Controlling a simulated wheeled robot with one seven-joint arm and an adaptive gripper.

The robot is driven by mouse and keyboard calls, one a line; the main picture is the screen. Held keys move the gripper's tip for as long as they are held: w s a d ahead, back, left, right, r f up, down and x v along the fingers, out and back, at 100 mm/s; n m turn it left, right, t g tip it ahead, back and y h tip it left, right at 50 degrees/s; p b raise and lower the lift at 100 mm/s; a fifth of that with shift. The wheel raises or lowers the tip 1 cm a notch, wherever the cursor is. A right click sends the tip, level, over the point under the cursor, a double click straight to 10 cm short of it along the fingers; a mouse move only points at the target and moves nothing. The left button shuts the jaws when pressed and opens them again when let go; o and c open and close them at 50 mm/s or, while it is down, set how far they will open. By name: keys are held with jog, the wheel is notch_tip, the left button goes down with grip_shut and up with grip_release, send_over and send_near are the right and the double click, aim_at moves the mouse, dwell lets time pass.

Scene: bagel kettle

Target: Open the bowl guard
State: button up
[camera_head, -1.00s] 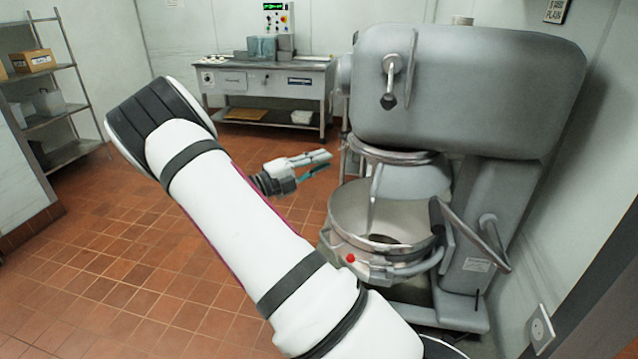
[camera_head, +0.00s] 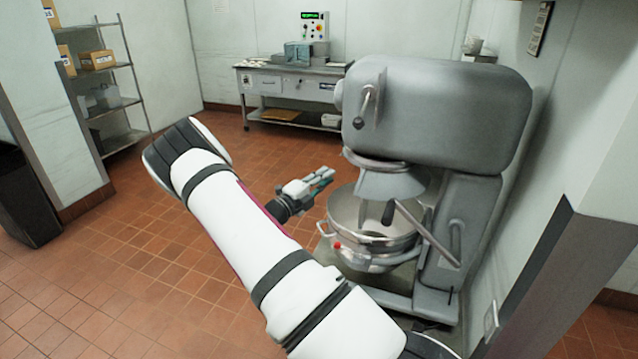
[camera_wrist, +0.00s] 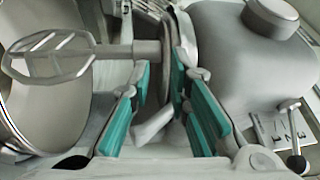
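The bowl guard (camera_head: 388,184) is a pale grey curved shield below the mixer head, above the steel bowl (camera_head: 345,212). My gripper (camera_head: 325,177) is to the left of the guard in the head view, with a gap between them. In the wrist view my gripper (camera_wrist: 160,80) has its teal-padded fingers spread apart with nothing held. A grey rim beneath the mixer head (camera_wrist: 182,50) shows beyond and between the fingertips. The paddle-like beater (camera_wrist: 60,57) lies to their left, by the bowl. The fingers hide part of the scene there.
The large grey mixer (camera_head: 440,110) stands by the right wall. A lever (camera_head: 367,105) is on its head, and a long handle (camera_head: 430,235) stands beside the bowl. A steel table (camera_head: 290,85) is behind. Tiled floor (camera_head: 140,270) is open to the left.

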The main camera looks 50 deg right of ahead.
jog(key=shift+a+f+b, duration=0.2)
jog(key=shift+a+b, duration=0.1)
jog(key=shift+a, duration=0.9)
jog(key=c, duration=0.4)
jog(key=shift+w+d+m+b, duration=0.2)
jog(key=shift+w+m+b, duration=0.1)
jog(key=shift+m+b, duration=0.15)
jog(key=w+d+m+y+b, duration=0.45)
jog(key=w+m+b, duration=0.55)
jog(key=m, duration=0.8)
jog(key=r+x, duration=0.1)
jog(key=x, duration=1.2)
jog(key=shift+s+p, duration=0.3)
